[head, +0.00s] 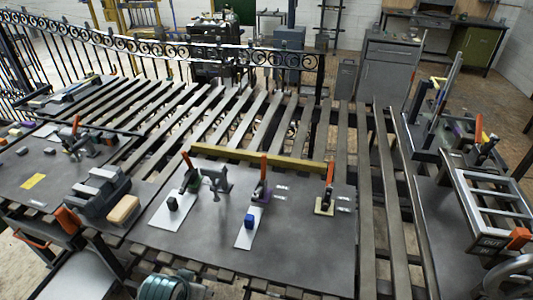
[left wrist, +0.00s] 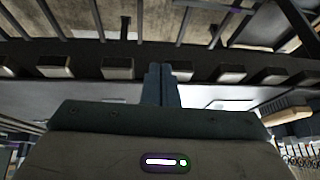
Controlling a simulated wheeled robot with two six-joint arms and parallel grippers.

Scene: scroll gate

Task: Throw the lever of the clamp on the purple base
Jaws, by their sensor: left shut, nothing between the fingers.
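In the head view, three clamps with orange lever handles stand on the dark worktable (head: 300,258). The middle clamp (head: 262,188) seems to have a purple base, mostly hidden beneath it; its handle points up. The left clamp (head: 190,178) has a greenish base and a tilted handle. The right clamp (head: 327,198) stands on a yellowish base with its handle up. My left gripper (left wrist: 158,84) shows only in the left wrist view, fingers together and empty, with slats beyond; no clamp is identifiable there. My right gripper is not in view.
A white plate with a blue block (head: 249,221) lies before the middle clamp. A grey bracket (head: 215,179) stands beside the left clamp. A yellow bar (head: 250,156) runs behind the clamps. A dark vise-like tool (head: 98,192) sits left. The table's front middle is clear.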

